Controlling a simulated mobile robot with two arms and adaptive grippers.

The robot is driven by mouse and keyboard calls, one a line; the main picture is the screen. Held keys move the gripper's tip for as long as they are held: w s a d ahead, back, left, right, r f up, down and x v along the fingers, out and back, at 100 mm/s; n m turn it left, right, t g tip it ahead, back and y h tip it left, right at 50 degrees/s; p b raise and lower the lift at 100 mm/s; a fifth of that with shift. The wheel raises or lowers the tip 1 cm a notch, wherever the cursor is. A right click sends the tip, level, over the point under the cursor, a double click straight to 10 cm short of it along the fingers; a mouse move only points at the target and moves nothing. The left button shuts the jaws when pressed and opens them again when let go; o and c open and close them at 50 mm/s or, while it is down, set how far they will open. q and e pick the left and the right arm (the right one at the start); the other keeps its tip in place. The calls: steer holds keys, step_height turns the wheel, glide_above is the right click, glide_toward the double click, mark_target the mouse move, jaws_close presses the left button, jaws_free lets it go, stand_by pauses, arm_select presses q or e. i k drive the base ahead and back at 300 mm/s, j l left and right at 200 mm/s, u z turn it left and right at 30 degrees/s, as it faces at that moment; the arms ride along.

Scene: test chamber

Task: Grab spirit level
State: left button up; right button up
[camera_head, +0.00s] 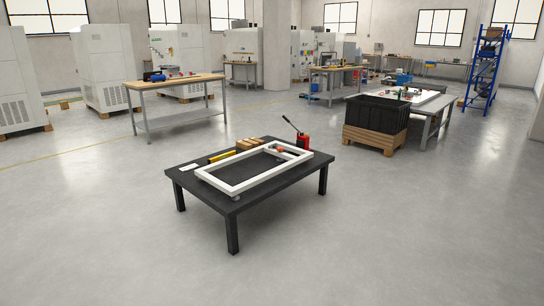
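A yellow bar that looks like the spirit level (221,156) lies on the black low table (262,190) ahead of me. It is beside the far left side of a white rectangular frame (232,188), which partly hides its lower edge. The frame lies over the tabletop. Neither of my grippers is in this view.
On the table are wooden blocks (249,143), a red jack with a black handle (303,140), an orange tool (280,150) and a white flat piece (189,167). A black crate (376,120) stands on a wooden base behind right. A workbench (176,83) is behind left. The near floor is clear.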

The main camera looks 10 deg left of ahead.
mark_target(213, 160)
steer(key=i+j+u, duration=0.15)
steer(key=i, duration=0.5)
steer(key=i+u, duration=0.1)
steer(key=i, duration=0.55)
steer(key=i+u, duration=0.15)
steer(key=i, duration=0.55)
steer(key=i+u, duration=0.1)
steer(key=i, duration=0.55)
steer(key=i+l+u, duration=0.15)
steer(key=i, duration=0.5)
steer(key=i+l+u, duration=0.15)
steer(key=i, duration=0.5)
steer(key=j+u, duration=0.3)
steer(key=i+j+u, duration=0.1)
steer(key=u, duration=0.25)
steer(key=i+j+u, duration=0.1)
steer(key=i+j, duration=0.4)
steer(key=i+j+u, duration=0.15)
steer(key=i+j, duration=0.3)
steer(key=i, duration=0.15)
steer(key=i+j+u, duration=0.1)
steer(key=i+j, duration=0.25)
steer(key=i, duration=0.2)
